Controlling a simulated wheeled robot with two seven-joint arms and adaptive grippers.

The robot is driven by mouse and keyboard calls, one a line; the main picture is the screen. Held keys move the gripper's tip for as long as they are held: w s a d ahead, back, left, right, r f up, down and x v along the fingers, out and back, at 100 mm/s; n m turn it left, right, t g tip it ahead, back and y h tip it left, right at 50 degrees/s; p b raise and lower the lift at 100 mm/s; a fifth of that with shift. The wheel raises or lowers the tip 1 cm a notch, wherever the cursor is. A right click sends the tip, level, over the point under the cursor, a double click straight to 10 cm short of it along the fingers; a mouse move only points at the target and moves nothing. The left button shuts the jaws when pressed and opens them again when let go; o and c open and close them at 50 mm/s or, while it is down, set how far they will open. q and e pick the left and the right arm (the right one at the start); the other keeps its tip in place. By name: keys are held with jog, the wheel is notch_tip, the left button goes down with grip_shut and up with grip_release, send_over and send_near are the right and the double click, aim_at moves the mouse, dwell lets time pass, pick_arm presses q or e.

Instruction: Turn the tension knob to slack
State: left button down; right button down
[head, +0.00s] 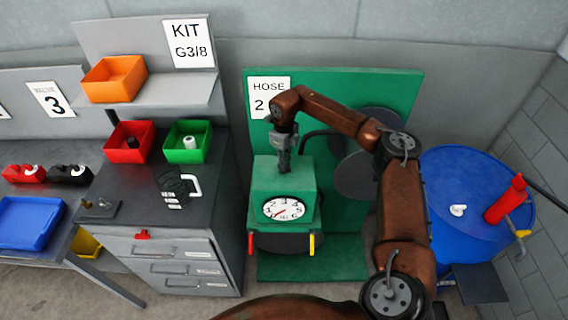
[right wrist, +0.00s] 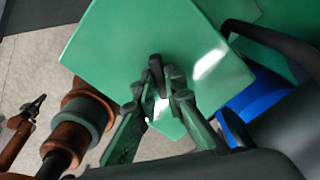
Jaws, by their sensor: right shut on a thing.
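The green crimper (head: 262,178) stands before a green panel, with a round white dial (head: 284,208) on its front. The dial's red needle points to the lower left. My right gripper (head: 284,165) reaches down onto the crimper's top. In the right wrist view its fingers (right wrist: 166,94) are shut on a dark upright knob (right wrist: 156,66), which stands on the green top face. The fingers hide the knob's lower part, and no slack mark is readable.
The panel (head: 340,95) carries a "HOSE 2" sign (head: 269,98). A grey drawer bench (head: 180,240) with red (head: 130,142) and green (head: 188,142) bins stands at left. A blue drum (head: 460,180) with a red cylinder (head: 505,200) stands at right.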

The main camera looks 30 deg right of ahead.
jog(key=n, duration=0.6)
jog(key=shift+d+r, duration=0.1)
jog(key=shift+n, duration=0.3)
dwell(0.3)
jog(key=c, duration=2)
grip_release()
notch_tip(320, 180, up, 12)
jog(key=shift+f, duration=0.1)
